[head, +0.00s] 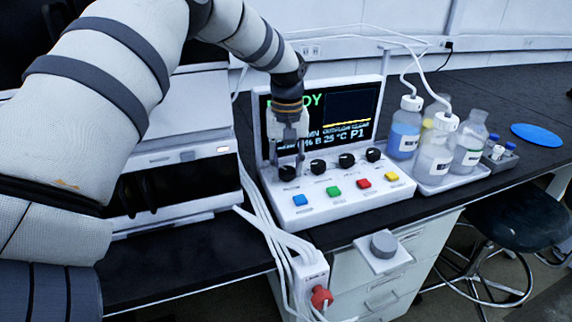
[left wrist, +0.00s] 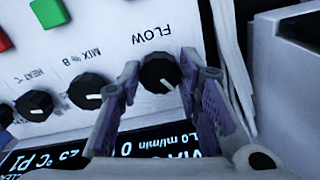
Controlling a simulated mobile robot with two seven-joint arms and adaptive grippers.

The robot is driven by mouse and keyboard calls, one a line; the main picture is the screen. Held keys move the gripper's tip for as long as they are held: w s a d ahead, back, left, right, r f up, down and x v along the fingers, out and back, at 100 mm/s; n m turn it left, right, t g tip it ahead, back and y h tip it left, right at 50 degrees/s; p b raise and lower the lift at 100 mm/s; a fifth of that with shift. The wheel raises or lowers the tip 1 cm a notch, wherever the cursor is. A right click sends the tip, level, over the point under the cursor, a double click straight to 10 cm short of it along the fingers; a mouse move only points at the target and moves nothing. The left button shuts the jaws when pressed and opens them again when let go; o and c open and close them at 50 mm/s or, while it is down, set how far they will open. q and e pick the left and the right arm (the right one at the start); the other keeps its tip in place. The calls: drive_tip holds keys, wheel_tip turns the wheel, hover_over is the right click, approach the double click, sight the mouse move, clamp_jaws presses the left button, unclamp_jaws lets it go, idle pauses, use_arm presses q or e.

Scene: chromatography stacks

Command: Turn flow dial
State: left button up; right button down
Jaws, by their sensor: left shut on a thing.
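The flow dial (left wrist: 160,73) is a black round knob with a white pointer mark, beside the printed word FLOW in the left wrist view. In the head view it is the leftmost knob (head: 287,173) on the white control panel, partly covered by my gripper. My left gripper (left wrist: 165,76) is shut on the dial, with one purple-padded finger on each side. In the head view the left gripper (head: 290,164) reaches down onto the panel from above. The screen (head: 345,112) behind the knobs is lit and partly hidden by my gripper. My right gripper is not in view.
Other black knobs stand right of the flow dial, the nearest being MIX % B (head: 318,166). Blue (head: 300,199), green, red and yellow buttons lie in front. A tray (head: 470,177) of bottles stands to the right. White cables (head: 262,205) run along the panel's left side.

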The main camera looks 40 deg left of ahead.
sight(286, 170)
use_arm(q)
drive_tip(key=m, duration=0.3)
drive_tip(key=shift+r, duration=0.15)
drive_tip(key=m+p, duration=0.1)
drive_tip(key=m, duration=0.2)
drive_tip(key=shift+m, duration=0.3)
drive_tip(key=m, duration=0.3)
drive_tip(key=shift+a, duration=0.1)
drive_tip(key=shift+m, duration=1.9)
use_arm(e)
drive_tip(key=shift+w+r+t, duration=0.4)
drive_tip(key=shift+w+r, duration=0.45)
use_arm(q)
drive_tip(key=shift+m, duration=0.3)
drive_tip(key=o, duration=1.1)
drive_tip(key=shift+o, duration=0.2)
wheel_tip(286, 170, up, 12)
